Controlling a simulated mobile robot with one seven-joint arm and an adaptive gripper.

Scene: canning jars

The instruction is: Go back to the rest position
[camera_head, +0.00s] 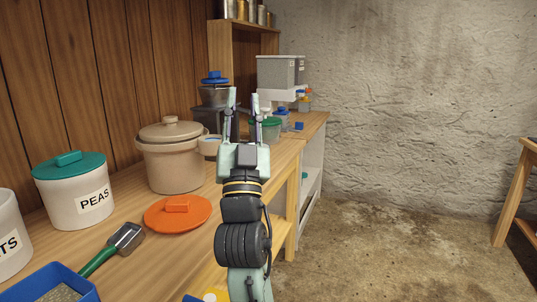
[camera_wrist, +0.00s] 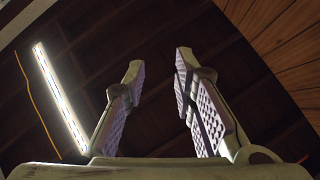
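My gripper (camera_head: 241,108) points upward in the middle of the head view, in front of the workbench. Its two fingers stand apart with nothing between them. Part of the bench behind my arm is hidden.
The wooden workbench (camera_head: 125,265) holds a PEAS jar (camera_head: 72,198), a beige lidded crock (camera_head: 172,165), an orange lid (camera_head: 172,217), a green-handled scoop (camera_head: 112,248) and a blue tray (camera_head: 80,284). Bare floor (camera_head: 385,240) lies to the right. A wooden table (camera_head: 512,190) stands far right.

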